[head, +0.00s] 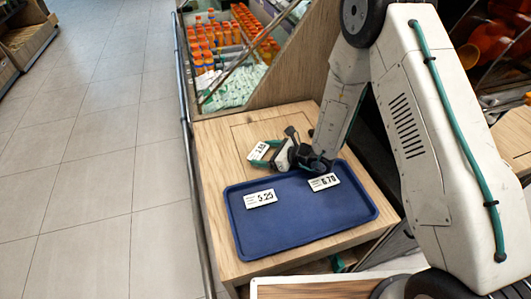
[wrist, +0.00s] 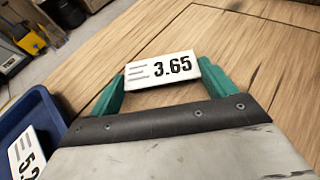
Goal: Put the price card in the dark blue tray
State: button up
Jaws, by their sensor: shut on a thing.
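In the head view the card (head: 258,151) is at the tip of my gripper (head: 268,154), behind the far edge of the tray. The dark blue tray (head: 290,232) lies on the wooden counter. It holds a card reading 5.25 (head: 260,198) at its left and a card reading 6.70 (head: 323,182) near its far right edge. The tray's edge (wrist: 52,103) shows at the left of the wrist view.
The wooden counter (head: 215,150) is bare around the tray's far left. A case with several orange bottles (head: 222,35) stands behind it, with a slanted panel and wooden wall. Open tiled floor (head: 100,150) lies to the left.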

jog(key=shift+f, duration=0.15)
jog(key=o, duration=0.9)
jog(key=shift+c, duration=0.2)
